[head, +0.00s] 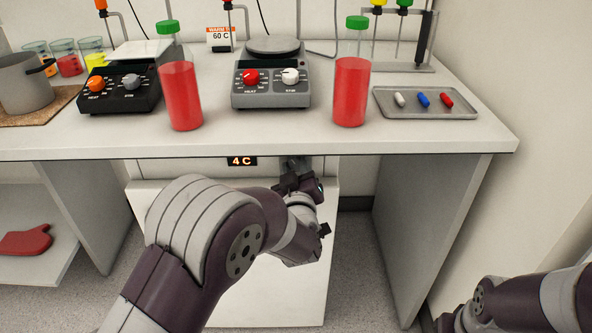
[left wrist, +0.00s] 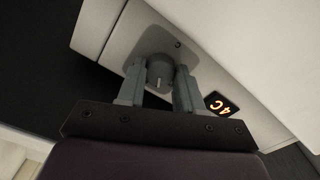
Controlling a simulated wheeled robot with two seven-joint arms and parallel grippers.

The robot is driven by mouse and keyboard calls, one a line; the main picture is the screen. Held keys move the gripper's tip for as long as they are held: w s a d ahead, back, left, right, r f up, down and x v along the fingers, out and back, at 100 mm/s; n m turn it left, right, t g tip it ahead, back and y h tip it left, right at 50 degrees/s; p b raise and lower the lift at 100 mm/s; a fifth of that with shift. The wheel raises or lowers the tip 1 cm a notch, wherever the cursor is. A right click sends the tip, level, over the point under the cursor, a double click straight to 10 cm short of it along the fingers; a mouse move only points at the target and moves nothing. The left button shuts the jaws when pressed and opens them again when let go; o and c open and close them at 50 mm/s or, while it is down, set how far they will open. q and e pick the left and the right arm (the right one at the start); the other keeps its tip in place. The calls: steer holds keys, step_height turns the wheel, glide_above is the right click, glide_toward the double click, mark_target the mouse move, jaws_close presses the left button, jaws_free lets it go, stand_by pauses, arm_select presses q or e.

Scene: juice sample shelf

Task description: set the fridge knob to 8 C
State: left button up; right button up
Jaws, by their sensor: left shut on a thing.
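The fridge (head: 270,290) is a white box under the bench, with a dark display (head: 242,161) that reads 4 C in orange. The display also shows in the left wrist view (left wrist: 221,104). The grey fridge knob (left wrist: 160,72) sits on a grey round-cornered plate (left wrist: 150,46), with a light mark on its face. My left gripper (left wrist: 160,82) has its two fingers on either side of the knob and is shut on it. In the head view my left gripper (head: 294,165) reaches under the bench edge and hides the knob. My right arm shows at the lower right; its fingers cannot be made out.
On the bench (head: 330,138) above stand two red bottles with green caps (head: 181,95) (head: 351,92), a grey hotplate (head: 271,94), a black hotplate (head: 120,95) and a metal tray (head: 425,113) with small capsules. A red mitt (head: 26,241) lies on the lower left shelf. Bench side panels flank the fridge.

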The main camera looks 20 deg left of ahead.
arm_select(q)
steer(key=o, duration=1)
steer(key=shift+o, duration=0.2)
steer(key=p+v, duration=0.2)
steer(key=v, duration=1)
steer(key=shift+s+p, duration=0.3)
steer(key=shift+s, duration=0.1)
steer(key=shift+d, duration=0.1)
